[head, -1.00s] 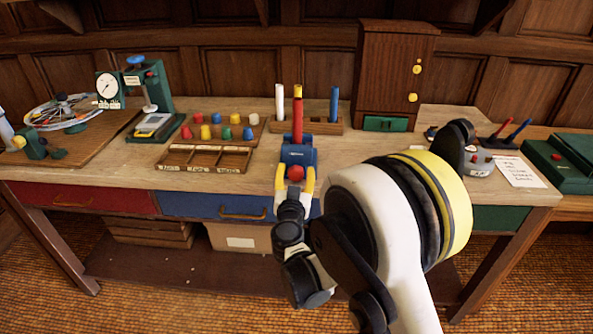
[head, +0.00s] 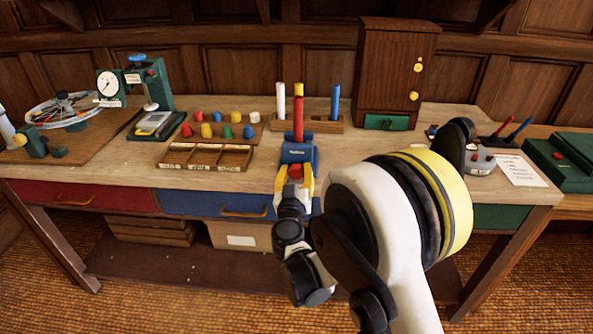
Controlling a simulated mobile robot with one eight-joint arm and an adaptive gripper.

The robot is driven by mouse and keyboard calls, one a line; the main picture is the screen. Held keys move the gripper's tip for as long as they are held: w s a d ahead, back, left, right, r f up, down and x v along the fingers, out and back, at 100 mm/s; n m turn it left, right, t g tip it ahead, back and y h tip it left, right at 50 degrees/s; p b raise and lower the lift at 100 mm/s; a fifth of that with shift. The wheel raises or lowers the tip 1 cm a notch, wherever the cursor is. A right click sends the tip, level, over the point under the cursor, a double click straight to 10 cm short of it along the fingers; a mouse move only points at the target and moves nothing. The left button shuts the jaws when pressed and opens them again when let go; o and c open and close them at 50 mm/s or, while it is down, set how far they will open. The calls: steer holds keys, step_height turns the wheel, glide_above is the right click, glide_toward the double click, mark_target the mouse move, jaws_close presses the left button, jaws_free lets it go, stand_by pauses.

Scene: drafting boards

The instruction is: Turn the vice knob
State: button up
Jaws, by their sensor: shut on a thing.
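The red vice knob (head: 295,171) faces me at the vice's front. My gripper (head: 295,180) comes at it from the front, its yellow-tipped fingers on both sides of the knob and shut on it. The fingers and wrist hide the lower part of the knob.
A sorting tray (head: 205,157) and a board of coloured pegs (head: 222,129) lie to the left. A rack (head: 316,124) with white and blue rods stands behind the vice. A wooden cabinet (head: 396,75) stands at the back right. Bare benchtop lies left of the vice.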

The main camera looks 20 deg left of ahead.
mark_target(296, 174)
steer(key=shift+n, duration=1.2)
steer(key=o, duration=1.2)
steer(key=v, duration=0.7)
steer(key=shift+s, duration=0.25)
